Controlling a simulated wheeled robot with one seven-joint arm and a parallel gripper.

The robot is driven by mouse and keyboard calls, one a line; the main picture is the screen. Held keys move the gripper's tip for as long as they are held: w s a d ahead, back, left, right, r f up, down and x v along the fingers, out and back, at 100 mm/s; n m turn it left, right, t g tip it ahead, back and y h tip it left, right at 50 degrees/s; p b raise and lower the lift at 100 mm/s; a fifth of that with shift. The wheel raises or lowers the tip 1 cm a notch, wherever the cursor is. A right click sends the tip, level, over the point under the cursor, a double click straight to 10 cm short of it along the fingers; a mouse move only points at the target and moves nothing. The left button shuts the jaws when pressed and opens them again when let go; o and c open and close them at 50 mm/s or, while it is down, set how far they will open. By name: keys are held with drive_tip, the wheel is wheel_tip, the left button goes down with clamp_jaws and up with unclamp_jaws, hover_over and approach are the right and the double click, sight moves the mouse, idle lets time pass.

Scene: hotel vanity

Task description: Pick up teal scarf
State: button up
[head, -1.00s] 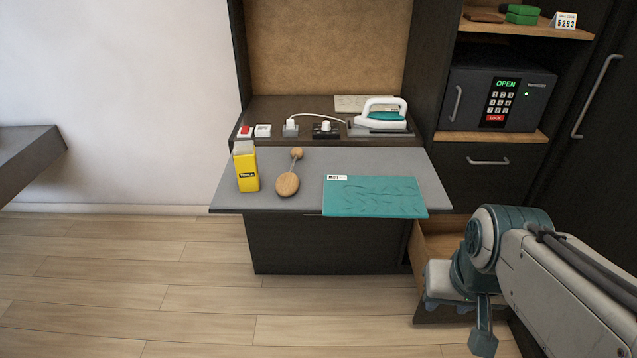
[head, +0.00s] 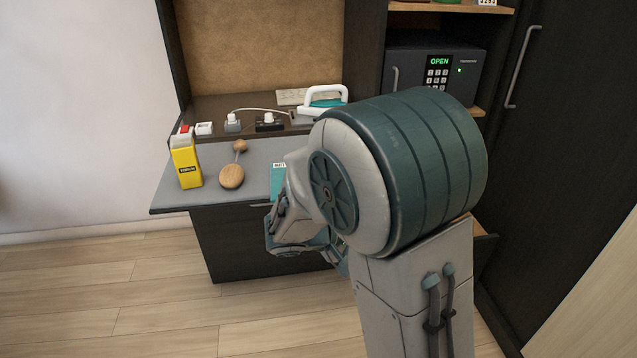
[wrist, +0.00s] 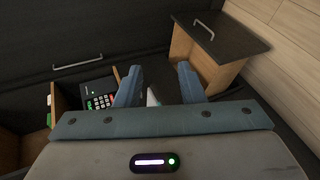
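The teal scarf (head: 277,183) lies on the grey pull-out shelf (head: 205,160). Only a narrow strip of its left end with a white label shows in the head view; my arm hides the rest. In the wrist view I cannot make out the scarf. My gripper (wrist: 158,78) has its two blue fingers spread apart in the wrist view, with no scarf between them. In the head view my arm reaches across the front right of the shelf, and the fingertips cannot be made out clearly.
A yellow carton (head: 186,166) and a wooden brush (head: 232,174) stand and lie left of the scarf. A white iron (head: 322,103) and plugs are behind. The safe (head: 437,68) is at the right. An open wooden drawer (wrist: 205,62) shows in the wrist view.

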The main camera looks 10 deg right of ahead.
drive_tip(key=w+a+f+n+t+b, duration=0.3)
drive_tip(key=w+a+f+n+t, duration=0.3)
drive_tip(key=w+a+t, duration=0.5)
drive_tip(key=shift+g+y, duration=0.4)
drive_tip(key=shift+g, duration=0.1)
drive_tip(key=x, duration=0.4)
drive_tip(key=p+x, duration=0.1)
drive_tip(key=x, duration=0.3)
drive_tip(key=w+a+p+x, duration=0.1)
drive_tip(key=x, duration=0.3)
drive_tip(key=shift+w+d+f, duration=0.2)
drive_tip(key=shift+w+f, duration=0.05)
drive_tip(key=shift+f, duration=0.05)
clamp_jaws()
